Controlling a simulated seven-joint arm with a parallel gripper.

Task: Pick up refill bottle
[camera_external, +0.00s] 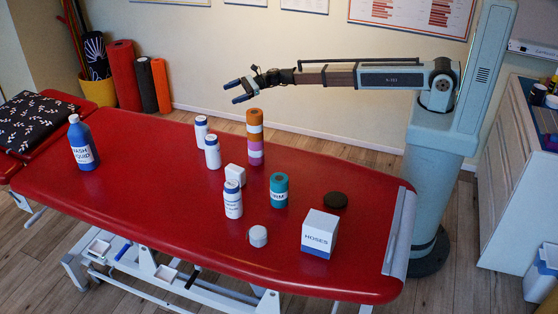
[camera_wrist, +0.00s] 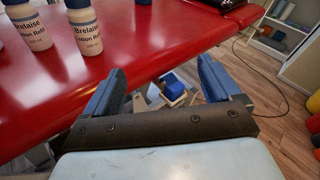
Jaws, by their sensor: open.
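Three white bottles with blue caps stand upright on the red treatment table: one at the back (camera_external: 201,132), one just in front of it (camera_external: 212,155), and one nearer the front (camera_external: 233,202). In the wrist view, two white bottles, one at the upper left (camera_wrist: 28,30) and one beside it (camera_wrist: 86,32), carry labels reading "Brelaise" and "Lotion Refill". My gripper (camera_external: 237,92) is open and empty, held above the far side of the table, apart from the bottles. Its blue fingers (camera_wrist: 162,85) show spread in the wrist view.
A stack of coloured tape rolls (camera_external: 255,140) stands below and right of my gripper. The table's left middle is clear.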

